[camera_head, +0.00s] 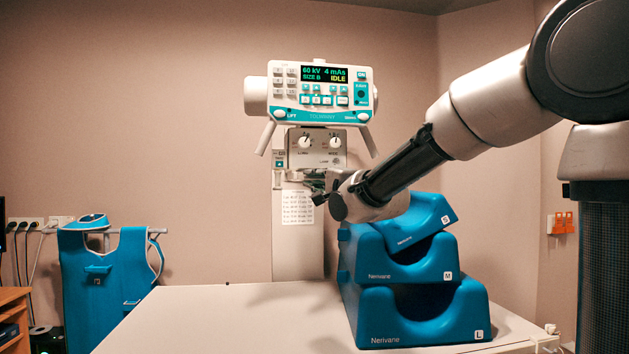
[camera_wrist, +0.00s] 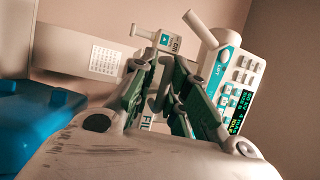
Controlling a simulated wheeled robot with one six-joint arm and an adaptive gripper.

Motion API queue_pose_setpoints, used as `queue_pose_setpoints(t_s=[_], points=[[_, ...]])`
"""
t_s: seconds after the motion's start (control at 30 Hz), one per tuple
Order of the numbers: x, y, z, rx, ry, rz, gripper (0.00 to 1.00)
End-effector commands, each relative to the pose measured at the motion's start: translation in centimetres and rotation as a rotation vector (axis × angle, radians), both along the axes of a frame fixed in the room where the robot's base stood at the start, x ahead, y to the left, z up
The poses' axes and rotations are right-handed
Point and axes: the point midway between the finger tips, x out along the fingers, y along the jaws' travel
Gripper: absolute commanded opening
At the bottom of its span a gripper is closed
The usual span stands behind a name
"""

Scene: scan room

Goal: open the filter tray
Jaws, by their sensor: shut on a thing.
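The x-ray tube unit (camera_head: 320,95) hangs over the table, with a collimator box (camera_head: 316,147) with two knobs below its panel. My gripper (camera_head: 318,190) reaches from the right to just under this box. In the wrist view, my gripper (camera_wrist: 161,68) has its two dark fingers closed on a narrow pale part in front of the unit. A white face with letters starting "FIL" (camera_wrist: 148,119) shows between the fingers, so this looks like the filter tray. The fingers and gripper body hide most of it. I cannot tell how far out it sits.
Blue foam blocks (camera_head: 417,318) stand stacked on the table (camera_head: 225,318), directly under my forearm and close to it. The table's left part is clear. A printed chart (camera_head: 297,207) is on the unit's column.

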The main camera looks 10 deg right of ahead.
Motion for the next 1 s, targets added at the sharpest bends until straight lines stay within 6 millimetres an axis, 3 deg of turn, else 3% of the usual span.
queue_pose_setpoints(t_s=[0.03,0.3,0.77,0.8,0.87,1.0], points=[[-1.2,0.1,1.2,0.003,-0.027,0.004,0.00],[-5.1,0.2,1.2,0.004,-0.027,0.004,0.00],[-6.0,0.2,1.1,0.002,-0.025,0.001,0.00],[-6.0,0.2,1.1,0.002,-0.025,0.001,0.18],[-6.0,0.2,1.1,0.003,-0.025,0.002,0.28],[-6.0,0.2,0.9,0.002,-0.020,0.001,0.30]])
